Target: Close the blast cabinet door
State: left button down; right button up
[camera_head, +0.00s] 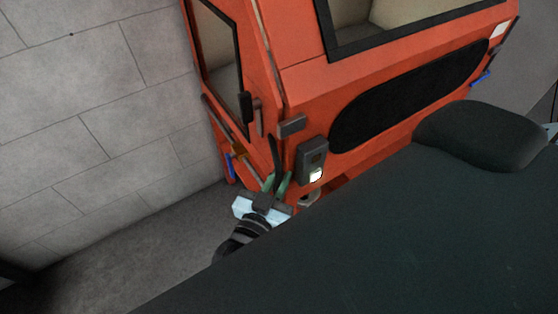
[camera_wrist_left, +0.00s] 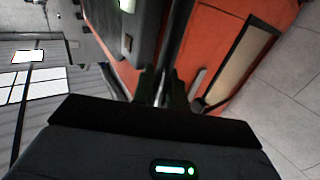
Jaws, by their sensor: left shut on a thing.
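The orange blast cabinet (camera_head: 302,90) fills the upper middle of the head view and the top right of the wrist view (camera_wrist_left: 222,50). Its narrow left side, with a framed window (camera_head: 218,55), looks like the door; I cannot tell how far it stands open. My left gripper (camera_head: 276,183) is at the cabinet's lower near corner, shut on a dark upright bar (camera_head: 273,152), which looks like a handle. The bar also runs between the fingers in the left wrist view (camera_wrist_left: 178,40). My right gripper is not in view.
A dark control box (camera_head: 311,157) with a lit patch sits just right of the gripper. A grey block wall (camera_head: 100,100) stands at left, with bare floor (camera_head: 130,250) below it. Blue latches (camera_head: 231,165) show on the cabinet's lower edges.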

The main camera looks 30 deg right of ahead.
pick_arm(q)
jog(key=shift+s+d+r, duration=0.15)
jog(key=shift+s+d, duration=0.05)
jog(key=shift+d, duration=0.2)
jog(key=c, duration=1.6)
grip_release()
jog(key=shift+d, duration=0.1)
jog(key=shift+c, duration=0.2)
jog(key=shift+o, duration=0.7)
jog(key=shift+d, duration=0.25)
jog(key=shift+w+a, duration=0.1)
jog(key=shift+a, duration=0.1)
jog(key=v, duration=0.8)
